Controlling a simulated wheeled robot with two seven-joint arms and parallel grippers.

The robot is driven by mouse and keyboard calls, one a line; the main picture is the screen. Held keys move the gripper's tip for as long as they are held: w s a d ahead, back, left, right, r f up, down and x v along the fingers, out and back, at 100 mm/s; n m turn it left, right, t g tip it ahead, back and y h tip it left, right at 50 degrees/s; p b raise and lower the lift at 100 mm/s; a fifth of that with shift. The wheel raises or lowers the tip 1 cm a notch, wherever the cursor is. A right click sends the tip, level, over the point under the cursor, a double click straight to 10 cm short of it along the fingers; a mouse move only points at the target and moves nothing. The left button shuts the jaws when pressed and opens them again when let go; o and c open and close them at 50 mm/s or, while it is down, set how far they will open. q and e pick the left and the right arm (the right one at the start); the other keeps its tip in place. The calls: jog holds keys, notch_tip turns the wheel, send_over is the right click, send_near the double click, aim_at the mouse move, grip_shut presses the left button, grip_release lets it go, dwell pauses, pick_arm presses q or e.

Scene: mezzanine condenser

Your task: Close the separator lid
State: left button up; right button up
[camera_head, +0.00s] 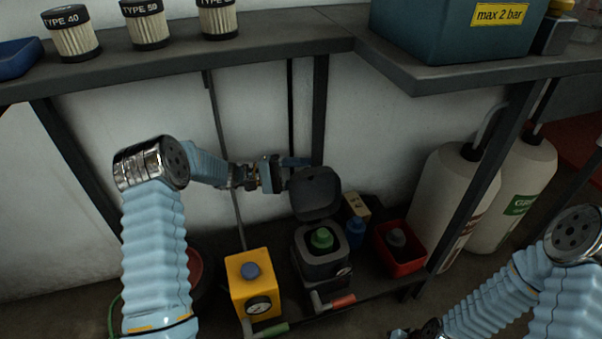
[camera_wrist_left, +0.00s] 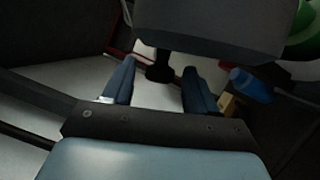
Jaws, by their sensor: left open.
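The separator (camera_head: 322,258) is a dark grey box on the low shelf with a green round part (camera_head: 321,238) inside. Its grey lid (camera_head: 316,192) stands raised at the back, so the separator is open. My left gripper (camera_head: 298,162) is at the lid's upper left edge, its fingers partly hidden. In the left wrist view the fingers (camera_wrist_left: 157,74) are spread apart. The lid (camera_wrist_left: 215,28) fills the top there, and its dark knob (camera_wrist_left: 160,70) shows between the fingertips; contact cannot be told. My right arm is at the lower right, its fingers out of sight.
A yellow box with a gauge (camera_head: 252,284) stands left of the separator. A blue bottle (camera_head: 355,232) and a red bin (camera_head: 399,249) stand to its right. Red and green handles stick out in front. The upper shelf (camera_head: 290,42) overhangs behind, with posts beside the arm.

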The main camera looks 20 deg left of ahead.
pick_arm(q)
grip_shut()
dwell(0.4)
